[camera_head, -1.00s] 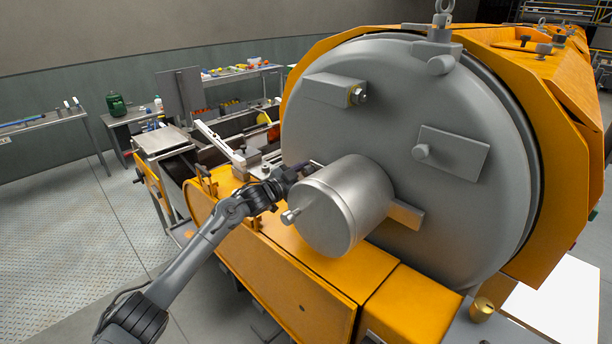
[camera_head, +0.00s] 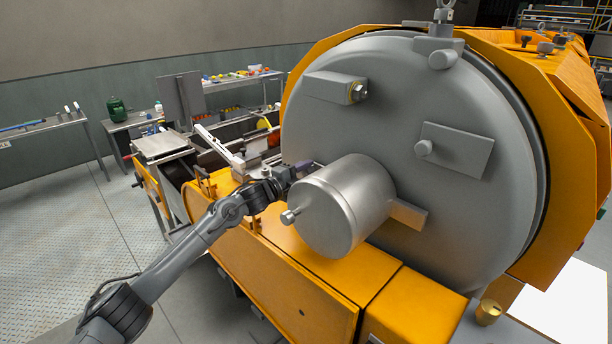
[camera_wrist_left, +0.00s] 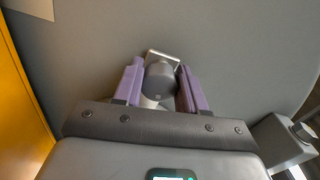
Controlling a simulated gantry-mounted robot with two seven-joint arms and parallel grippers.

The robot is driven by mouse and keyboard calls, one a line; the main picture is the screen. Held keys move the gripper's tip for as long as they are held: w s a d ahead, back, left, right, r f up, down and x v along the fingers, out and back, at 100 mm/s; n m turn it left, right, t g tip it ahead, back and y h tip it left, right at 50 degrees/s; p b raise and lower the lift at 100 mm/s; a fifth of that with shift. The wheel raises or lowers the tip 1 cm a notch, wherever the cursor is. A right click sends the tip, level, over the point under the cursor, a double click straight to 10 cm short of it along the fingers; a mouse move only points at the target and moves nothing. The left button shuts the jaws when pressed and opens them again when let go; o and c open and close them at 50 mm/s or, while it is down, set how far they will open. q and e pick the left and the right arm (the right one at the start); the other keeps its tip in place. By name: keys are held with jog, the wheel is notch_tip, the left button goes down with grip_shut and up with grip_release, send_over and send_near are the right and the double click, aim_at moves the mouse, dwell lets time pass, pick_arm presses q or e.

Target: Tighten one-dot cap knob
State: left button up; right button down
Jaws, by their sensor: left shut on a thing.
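My left gripper (camera_head: 303,168) reaches in from the left to the face of the large round grey door (camera_head: 440,215), just left of the protruding metal cylinder (camera_head: 350,205). In the left wrist view its purple fingers (camera_wrist_left: 160,72) are shut on a rounded grey cap knob (camera_wrist_left: 158,84), one finger on each side. A squarish metal piece (camera_wrist_left: 163,56) shows just behind the knob, against the grey door surface. In the head view the held knob is hidden by the gripper. I cannot make out a dot count on it. My right gripper is not in view.
Other blocks (camera_head: 455,150) stick out from the door. An orange housing (camera_head: 290,270) lies below. Free floor (camera_head: 60,220) is at the left.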

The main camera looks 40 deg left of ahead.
pick_arm(q)
jog(key=shift+r+m, duration=0.1)
jog(key=shift+m, duration=0.9)
jog(key=o, duration=1)
jog(key=shift+s+a, duration=0.1)
jog(key=shift+a, duration=0.05)
jog(key=shift+o, duration=0.2)
